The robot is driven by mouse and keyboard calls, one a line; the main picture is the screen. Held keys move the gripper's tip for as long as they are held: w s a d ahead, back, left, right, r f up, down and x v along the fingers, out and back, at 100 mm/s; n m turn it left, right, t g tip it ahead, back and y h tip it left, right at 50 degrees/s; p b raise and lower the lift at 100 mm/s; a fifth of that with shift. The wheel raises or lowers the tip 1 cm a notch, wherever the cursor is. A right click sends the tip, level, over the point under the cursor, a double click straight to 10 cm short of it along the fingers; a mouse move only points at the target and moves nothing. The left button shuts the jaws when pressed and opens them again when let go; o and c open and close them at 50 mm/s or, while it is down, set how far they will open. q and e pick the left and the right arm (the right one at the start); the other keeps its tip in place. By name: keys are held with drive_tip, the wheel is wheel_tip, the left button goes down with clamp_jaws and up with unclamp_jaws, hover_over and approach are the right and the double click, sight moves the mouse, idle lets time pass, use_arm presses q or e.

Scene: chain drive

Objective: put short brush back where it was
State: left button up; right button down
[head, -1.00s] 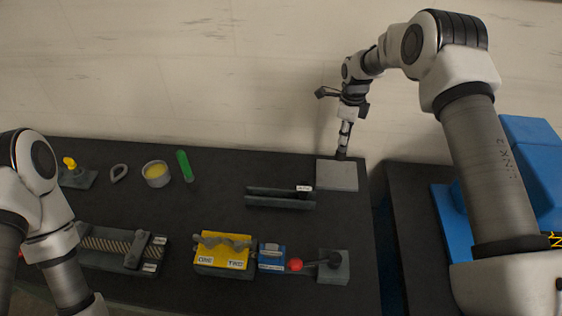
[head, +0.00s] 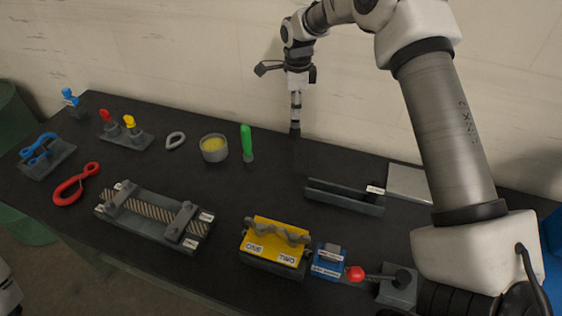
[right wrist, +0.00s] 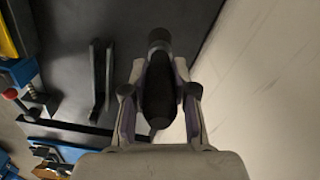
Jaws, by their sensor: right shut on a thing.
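The short brush (head: 295,117) is dark with a pale band and hangs upright below my right gripper (head: 297,75) near the table's back edge. The gripper is shut on it; I cannot tell whether the brush's lower end touches the table. In the right wrist view the dark brush (right wrist: 158,85) lies between both fingers (right wrist: 160,95). A grey two-walled rack (head: 345,197) with a small white label stands right of the brush, and nothing long shows in it. A flat grey plate (head: 410,184) lies behind it, partly hidden by my right arm. My left gripper is out of view.
A green-handled item (head: 246,140) stands left of the brush, beside a round tin of yellow stuff (head: 214,148). A yellow block (head: 275,240), a blue block (head: 328,260) and a red-knobbed lever (head: 356,273) are in front. The table between brush and rack is clear.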

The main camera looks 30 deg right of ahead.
sight(295, 134)
wheel_tip(295, 134, down, 10)
drive_tip(key=p, duration=0.3)
drive_tip(key=shift+r, duration=0.2)
drive_tip(key=shift+f, duration=0.1)
drive_tip(key=c, duration=0.9)
unclamp_jaws()
drive_tip(key=shift+f, duration=0.1)
wheel_tip(295, 134, up, 12)
drive_tip(key=b, duration=0.4)
drive_tip(key=shift+r, duration=0.2)
